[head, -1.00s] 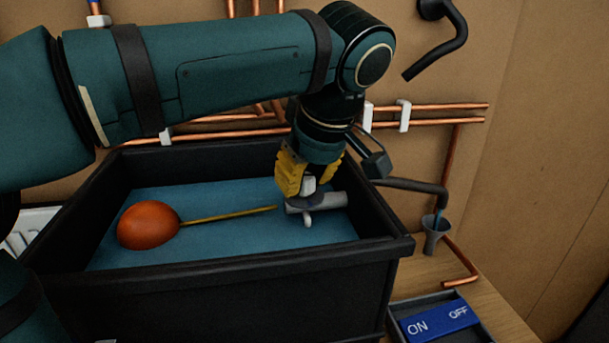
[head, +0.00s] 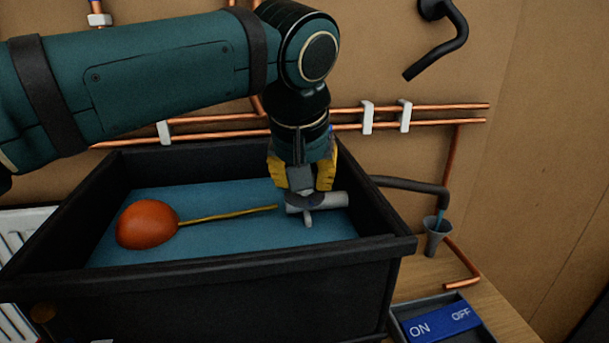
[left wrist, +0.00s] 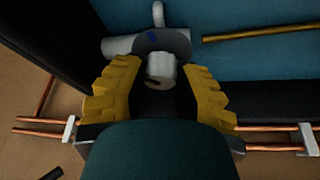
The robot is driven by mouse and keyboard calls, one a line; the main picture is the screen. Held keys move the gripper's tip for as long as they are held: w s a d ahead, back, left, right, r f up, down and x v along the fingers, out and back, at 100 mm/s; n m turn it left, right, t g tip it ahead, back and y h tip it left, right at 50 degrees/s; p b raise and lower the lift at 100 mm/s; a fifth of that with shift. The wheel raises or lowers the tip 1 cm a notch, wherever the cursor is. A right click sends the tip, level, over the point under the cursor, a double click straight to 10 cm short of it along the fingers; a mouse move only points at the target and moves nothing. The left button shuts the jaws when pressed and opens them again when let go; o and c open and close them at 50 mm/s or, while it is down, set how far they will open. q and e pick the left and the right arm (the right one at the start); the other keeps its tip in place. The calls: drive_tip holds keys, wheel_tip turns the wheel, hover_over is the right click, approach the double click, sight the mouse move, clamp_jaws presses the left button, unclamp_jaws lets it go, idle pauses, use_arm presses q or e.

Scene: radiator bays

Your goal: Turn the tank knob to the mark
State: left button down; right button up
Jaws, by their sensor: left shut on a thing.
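The black tank (head: 200,278) holds blue water. In it a grey valve body (head: 332,201) lies at the right, with a dark disc (head: 304,200) on top. An orange float (head: 147,225) on a brass rod (head: 230,214) is at the left. My left gripper (head: 300,183) points down over the valve, its yellow fingers either side of the knob. In the left wrist view the pale knob (left wrist: 161,70) shows between the fingers, and a blue mark (left wrist: 152,36) on the dark disc. The fingers partly hide the knob in the head view. My right gripper is in neither view.
A black spout pipe (head: 410,186) runs from the tank to a grey funnel (head: 437,235). Copper pipes (head: 440,107) cross the wall behind. A blue ON/OFF plate (head: 440,320) sits in a tray at front right. A white radiator (head: 15,235) stands at the left.

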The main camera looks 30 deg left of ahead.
use_arm(q)
drive_tip(key=m+h, duration=0.1)
drive_tip(key=m, duration=0.2)
drive_tip(key=m+h, duration=0.1)
drive_tip(key=m, duration=0.3)
drive_tip(key=shift+h+p, duration=0.3)
drive_tip(key=shift+p, duration=0.1)
idle(0.3)
drive_tip(key=c, duration=0.6)
unclamp_jaws()
drive_tip(key=shift+c, duration=0.2)
drive_tip(key=v, duration=1.2)
drive_tip(key=shift+w+a, duration=0.1)
